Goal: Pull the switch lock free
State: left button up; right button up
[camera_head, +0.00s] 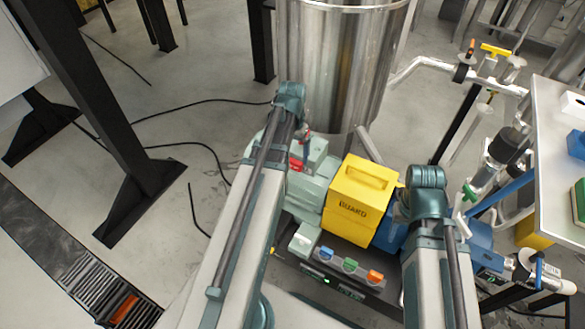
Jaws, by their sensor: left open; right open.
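I cannot clearly make out the switch lock. A small red piece (296,163) shows on a pale green machine housing (312,190), just right of my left arm; I cannot tell whether it is the lock. A dark control box (345,283) with blue, green and orange parts on top stands below the yellow box. My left arm reaches up to a teal joint, and my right arm ends at a teal joint right of the yellow box. Neither gripper's fingers show; both are hidden or out of view.
A yellow lettered box (360,200) stands between my arms. A shiny steel tank (335,60) rises behind. Pipes and valves (490,165) and a pale table (555,150) crowd the right. Black steel posts (95,110) and floor cables stand left; open floor lies between.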

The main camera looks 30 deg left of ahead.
aim_at(292, 160)
pick_arm(q)
notch_tip(292, 160, down, 5)
jog(key=b, duration=0.3)
jog(key=shift+r+b, duration=0.2)
jog(key=shift+b, duration=0.1)
